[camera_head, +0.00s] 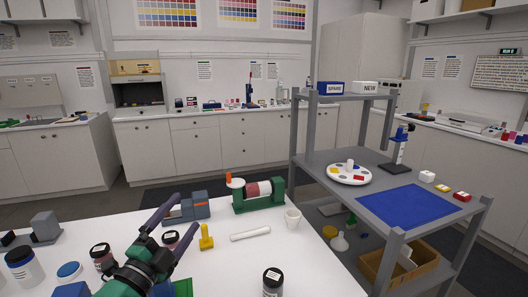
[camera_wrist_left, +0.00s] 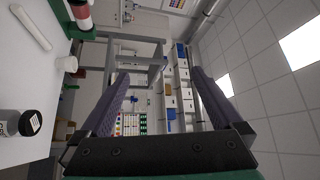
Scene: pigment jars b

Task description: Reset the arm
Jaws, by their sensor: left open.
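My left gripper (camera_head: 186,213) is open and raised above the front of the white table in the head view. Nothing shows between its fingers. In the left wrist view its two dark fingers (camera_wrist_left: 159,74) stand well apart, with the room beyond seen sideways between them. A dark-lidded jar (camera_head: 171,239) is partly hidden behind the gripper in the head view. My right gripper is not in view.
On the white table (camera_head: 235,270) are a green roller stand with a red-banded jar (camera_head: 264,190), a white cup (camera_head: 293,218), a white rod (camera_head: 250,234), a yellow piece (camera_head: 206,238) and dark-lidded jars (camera_head: 272,282). A grey shelf unit with a blue mat (camera_head: 407,206) stands right.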

